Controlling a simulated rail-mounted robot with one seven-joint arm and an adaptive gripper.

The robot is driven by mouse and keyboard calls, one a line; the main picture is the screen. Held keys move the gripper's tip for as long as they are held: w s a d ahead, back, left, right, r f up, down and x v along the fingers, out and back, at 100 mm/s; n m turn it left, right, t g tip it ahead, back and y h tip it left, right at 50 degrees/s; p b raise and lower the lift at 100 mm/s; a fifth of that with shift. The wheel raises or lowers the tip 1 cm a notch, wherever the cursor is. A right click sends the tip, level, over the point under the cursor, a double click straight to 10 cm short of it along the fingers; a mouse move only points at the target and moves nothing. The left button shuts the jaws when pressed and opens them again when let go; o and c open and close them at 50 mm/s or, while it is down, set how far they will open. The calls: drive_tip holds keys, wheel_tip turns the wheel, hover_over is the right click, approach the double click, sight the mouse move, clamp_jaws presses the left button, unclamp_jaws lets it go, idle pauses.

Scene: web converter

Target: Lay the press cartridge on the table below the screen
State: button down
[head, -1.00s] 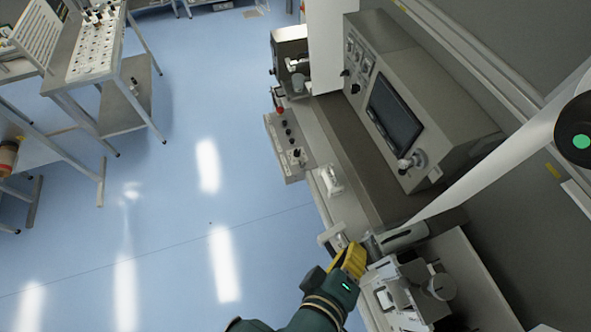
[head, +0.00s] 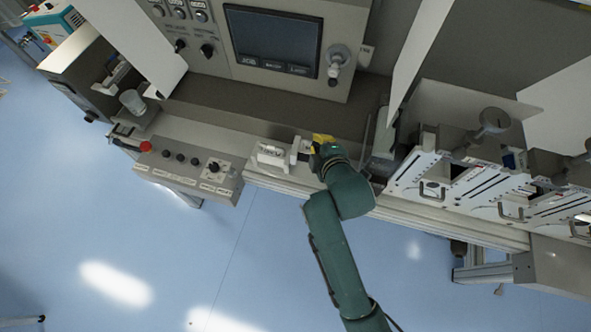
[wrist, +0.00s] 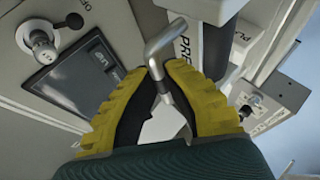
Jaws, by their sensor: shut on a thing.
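My gripper (head: 320,143) has yellow fingers and sits low at the table's front side, below and right of the screen (head: 272,42). In the wrist view, my gripper (wrist: 162,78) is shut on a bent grey metal handle (wrist: 166,42), which I take to be the press cartridge's. The cartridge's body is mostly hidden by my fingers and arm, so I cannot tell if it touches anything. The grey table (head: 225,112) runs below the screen, and its part there is bare. The screen also shows in the wrist view (wrist: 78,78).
A white labelled block (head: 272,156) stands on the front ledge just left of my gripper. A control box (head: 190,165) with a red knob is further left. White handled plates (head: 440,180) and a hanging white web (head: 415,60) are on the right.

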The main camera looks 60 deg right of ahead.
drive_tip(key=s+d, duration=0.1)
drive_tip(key=d+f, duration=0.1)
drive_tip(key=d, duration=0.1)
drive_tip(key=shift+s+f+m, duration=0.2)
drive_tip(key=shift+s+m, duration=0.2)
drive_tip(key=r+p, duration=0.1)
drive_tip(key=p, duration=0.2)
drive_tip(key=shift+d+g, duration=0.1)
drive_tip(key=shift+g, duration=0.3)
drive_tip(key=shift+f+p, duration=0.15)
drive_tip(key=shift+p, duration=0.4)
wheel_tip(320, 180, down, 11)
drive_tip(key=b, duration=0.1)
drive_tip(key=c, duration=1.3)
unclamp_jaws()
drive_tip(key=shift+f, duration=0.15)
drive_tip(key=shift+o, duration=0.3)
